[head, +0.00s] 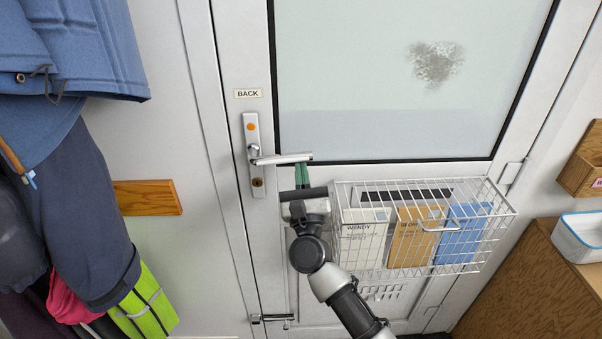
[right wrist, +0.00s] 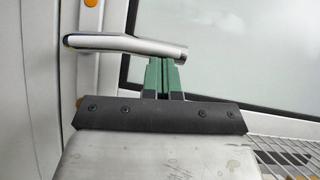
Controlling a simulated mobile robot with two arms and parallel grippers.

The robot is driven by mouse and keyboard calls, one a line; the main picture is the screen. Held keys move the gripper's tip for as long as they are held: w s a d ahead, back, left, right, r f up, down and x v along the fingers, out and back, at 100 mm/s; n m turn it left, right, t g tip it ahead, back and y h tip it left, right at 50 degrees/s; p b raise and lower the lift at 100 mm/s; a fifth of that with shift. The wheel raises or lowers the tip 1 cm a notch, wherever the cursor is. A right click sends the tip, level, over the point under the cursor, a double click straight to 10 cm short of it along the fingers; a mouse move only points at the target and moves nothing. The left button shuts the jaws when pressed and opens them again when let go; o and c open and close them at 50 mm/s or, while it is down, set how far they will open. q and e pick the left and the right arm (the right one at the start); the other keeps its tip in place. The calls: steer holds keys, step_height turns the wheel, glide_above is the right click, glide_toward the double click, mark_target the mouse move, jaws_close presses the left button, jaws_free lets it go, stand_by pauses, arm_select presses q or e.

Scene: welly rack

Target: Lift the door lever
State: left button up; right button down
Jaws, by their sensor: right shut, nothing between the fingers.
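The silver door lever (head: 281,158) sticks out to the right from its plate (head: 254,150) on the white door, below the "BACK" label. It lies close to level in the head view. My right gripper (head: 302,170) is shut and empty, with its green fingers pointing up at the underside of the lever near its free end. In the right wrist view the lever (right wrist: 130,45) crosses just above the green fingertips (right wrist: 163,65), which overlap its lower edge near the tip. I cannot tell whether they touch it. My left gripper is out of view.
A white wire basket (head: 425,190) with letters and parcels hangs on the door, right of my gripper. Coats (head: 80,190) hang at the left by a wooden rail (head: 147,198). A wooden cabinet (head: 530,280) stands at the right. A lower bolt (head: 272,318) is on the door.

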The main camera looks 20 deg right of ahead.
mark_target(302, 156)
step_height(302, 156, up, 4)
steer(key=n+y+p, duration=0.1)
steer(key=n, duration=0.1)
steer(key=n+y+p, duration=0.4)
steer(key=n, duration=0.1)
steer(key=shift+r, duration=0.25)
steer(key=shift+a+r+n+g+y+p, duration=0.15)
steer(key=shift+r+n+y+p, duration=0.25)
steer(key=shift+n+p, duration=0.3)
steer(key=shift+a+r+n+g+y+p, duration=0.15)
steer(key=shift+r+n+y+p, duration=0.2)
steer(key=shift+n+p, duration=0.35)
steer(key=shift+d+f+y, duration=0.1)
steer(key=shift+f+y, duration=0.05)
steer(key=shift+y, duration=0.1)
steer(key=shift+f, duration=0.1)
